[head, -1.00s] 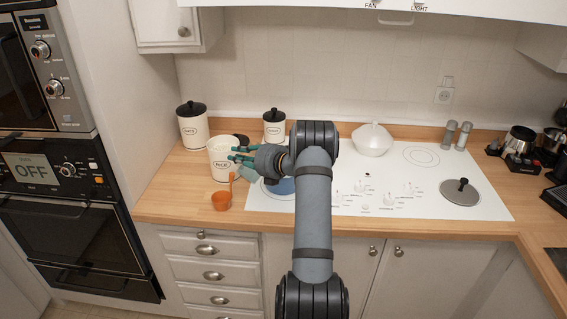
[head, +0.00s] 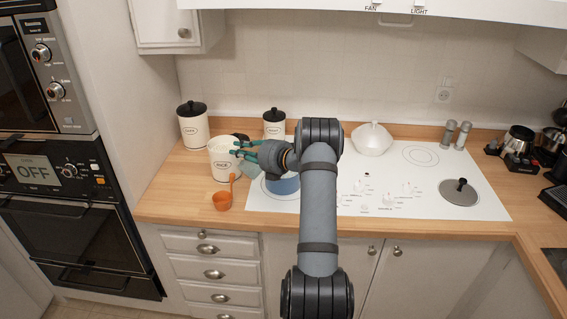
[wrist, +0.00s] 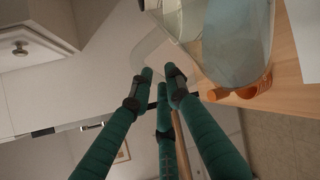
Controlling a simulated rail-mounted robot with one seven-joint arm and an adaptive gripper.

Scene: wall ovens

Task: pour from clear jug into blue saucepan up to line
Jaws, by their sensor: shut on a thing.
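The clear jug (head: 251,168) is a pale, see-through shape beside my gripper in the head view, partly hidden. It is large at the upper right in the wrist view (wrist: 232,42), with a bluish tint inside. My gripper (head: 243,150) has green fingers and is shut on the jug, seemingly at its clear handle. The fingertips also show in the wrist view (wrist: 160,82). The blue saucepan (head: 284,186) stands on the left of the white cooktop, just below and right of the jug. My wrist hides its top, so its line and contents are not visible.
Two black-lidded canisters (head: 193,128) (head: 274,126) stand behind. A white lidded pot (head: 372,140) and loose lid (head: 460,190) are right on the cooktop (head: 425,185).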

